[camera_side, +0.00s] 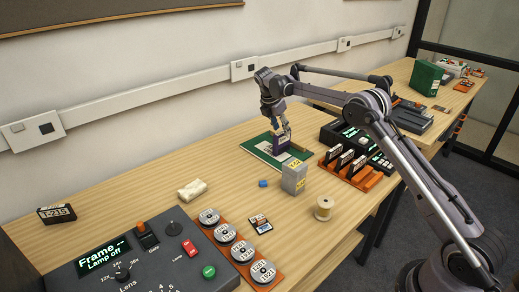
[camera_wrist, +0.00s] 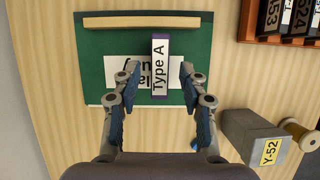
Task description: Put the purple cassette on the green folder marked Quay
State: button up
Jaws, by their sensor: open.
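The purple cassette (camera_wrist: 160,68) shows a white spine label reading "Type A" in the wrist view. It stands on edge over the green folder (camera_wrist: 100,45) and appears to rest on it. The folder lies flat with a tan strip along its far edge. Its white label (camera_wrist: 117,70) is partly covered by the cassette and my fingers, so I cannot read the whole name. My gripper (camera_wrist: 159,73) is open, its fingers on either side of the cassette with gaps. In the side view, the cassette (camera_side: 279,144) is below my gripper, over the folder (camera_side: 299,154).
A grey box marked Y-52 (camera_wrist: 255,135) and a spool (camera_side: 324,208) stand near the folder's right side. A small blue block (camera_side: 263,183) lies close by. An orange rack of cassettes (camera_side: 367,183) is to the right. Open wood lies left of the folder.

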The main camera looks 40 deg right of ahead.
jog(key=v, duration=0.5)
jog(key=shift+r, duration=0.1)
jog(key=s+a+r+m+t+y, duration=0.1)
jog(key=s+a+r+m+t, duration=0.1)
jog(key=s+a+r+m, duration=0.35)
jog(key=s+a+r+m+t+y, duration=0.1)
jog(key=s+a+r+m+t, duration=0.15)
jog(key=s+a+r, duration=0.55)
jog(key=s+a+f+m+t+y, duration=0.1)
jog(key=s+f+m, duration=0.4)
jog(key=s, duration=0.5)
jog(key=s+a+f+m+t+y, duration=0.1)
jog(key=s+a+f+m, duration=0.3)
jog(key=s, duration=0.7)
jog(key=shift+s+a+f+m+t, duration=0.2)
jog(key=shift+f+m+t, duration=0.15)
jog(key=shift+f+m, duration=0.15)
